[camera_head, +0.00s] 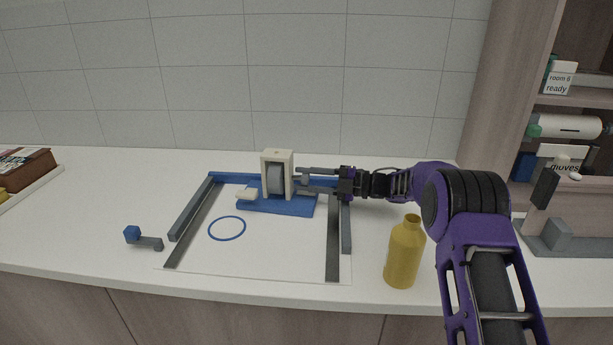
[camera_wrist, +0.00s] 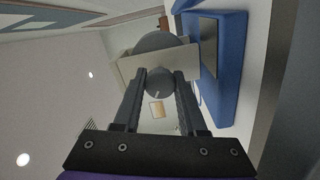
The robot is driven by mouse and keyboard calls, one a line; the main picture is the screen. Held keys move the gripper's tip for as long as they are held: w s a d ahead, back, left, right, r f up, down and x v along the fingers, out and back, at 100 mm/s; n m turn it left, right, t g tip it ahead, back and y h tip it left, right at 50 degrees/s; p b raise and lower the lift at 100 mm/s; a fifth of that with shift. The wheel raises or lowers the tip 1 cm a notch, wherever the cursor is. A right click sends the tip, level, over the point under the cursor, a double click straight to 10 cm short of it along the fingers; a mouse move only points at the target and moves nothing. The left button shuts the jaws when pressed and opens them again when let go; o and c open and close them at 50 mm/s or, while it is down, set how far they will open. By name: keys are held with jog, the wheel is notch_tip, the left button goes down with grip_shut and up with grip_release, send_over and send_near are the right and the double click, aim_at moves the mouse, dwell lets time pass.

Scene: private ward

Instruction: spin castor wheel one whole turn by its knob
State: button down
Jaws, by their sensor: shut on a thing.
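The castor wheel (camera_head: 274,180) is a grey disc standing upright in a cream fork-like housing (camera_head: 278,156) on a blue base (camera_head: 282,206). In the wrist view the wheel (camera_wrist: 155,42) shows behind the cream housing (camera_wrist: 184,62). My gripper (camera_head: 302,181) reaches in from the right, level with the wheel's side. In the wrist view my gripper (camera_wrist: 160,82) has its two dark fingers closed on the round grey knob (camera_wrist: 160,84), which has a small light mark on its face. The knob is mostly hidden by the fingers in the head view.
Dark rails (camera_head: 333,237) flank a white sheet with a blue ring (camera_head: 227,228). A yellow bottle (camera_head: 403,254) stands close below my arm. A shelf unit (camera_head: 570,105) stands at right. The back tiled wall is close behind.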

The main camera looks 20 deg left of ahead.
jog(key=m+p, duration=0.2)
jog(key=m, duration=0.3)
jog(key=shift+m, duration=0.3)
dwell(0.4)
jog(key=shift+c, duration=2.3)
grip_release()
jog(key=shift+d, duration=0.2)
jog(key=d, duration=0.5)
jog(key=w+d, duration=0.1)
jog(key=d, duration=0.5)
jog(key=w+d, duration=0.1)
jog(key=d, duration=0.5)
jog(key=shift+w, duration=0.2)
